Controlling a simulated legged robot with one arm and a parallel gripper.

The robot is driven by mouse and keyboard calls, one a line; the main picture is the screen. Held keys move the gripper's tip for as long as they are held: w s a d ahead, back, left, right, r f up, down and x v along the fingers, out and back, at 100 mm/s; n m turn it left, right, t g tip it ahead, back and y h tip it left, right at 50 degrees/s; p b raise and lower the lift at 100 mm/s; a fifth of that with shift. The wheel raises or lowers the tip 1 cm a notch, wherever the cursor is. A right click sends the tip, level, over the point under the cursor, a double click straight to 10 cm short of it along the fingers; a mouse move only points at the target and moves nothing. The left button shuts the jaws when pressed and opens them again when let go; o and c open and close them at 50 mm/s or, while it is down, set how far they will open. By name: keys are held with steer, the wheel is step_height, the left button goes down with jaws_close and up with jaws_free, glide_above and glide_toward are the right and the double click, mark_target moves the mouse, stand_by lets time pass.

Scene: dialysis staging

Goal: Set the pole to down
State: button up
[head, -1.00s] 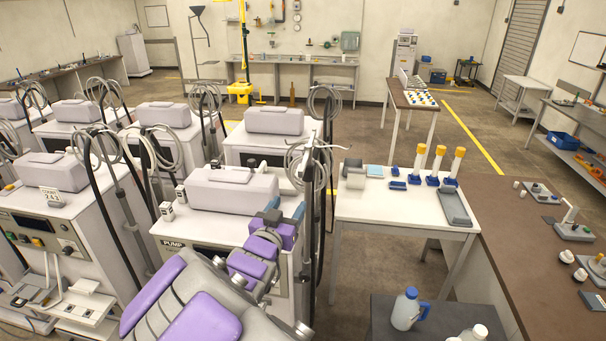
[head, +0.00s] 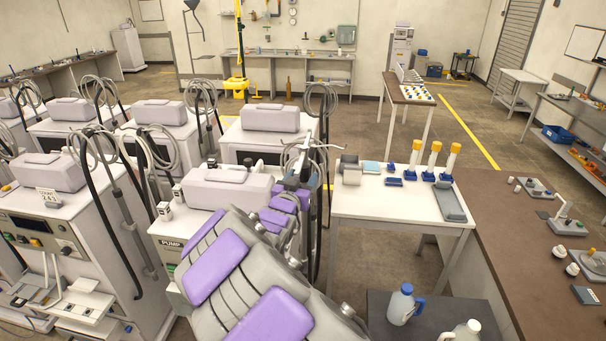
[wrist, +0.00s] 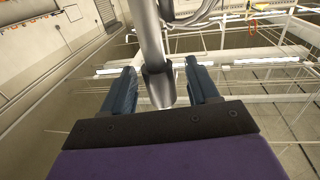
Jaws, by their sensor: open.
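The pole (wrist: 151,45) is a grey upright tube in the wrist view, with a wider dark-rimmed sleeve (wrist: 158,85) at its lower end. My gripper (wrist: 161,82) is open, with one dark blue finger on each side of the sleeve. Gaps show between the sleeve and both fingers, and I cannot tell how deep it sits between them. In the head view my gripper (head: 297,180) is at the pole with coiled grey hose (head: 304,155), at the right end of the PUMP machine (head: 222,190). My arm hides the lower pole there.
Several similar machines with hoses and poles stand close together on the left. A white table (head: 385,205) with yellow-topped bottles stands just right of my gripper. A dark table (head: 375,305) with jugs is at front right. Open floor lies behind.

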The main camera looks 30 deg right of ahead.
steer(key=shift+x, duration=0.85)
steer(key=shift+c, duration=0.4)
jaws_close()
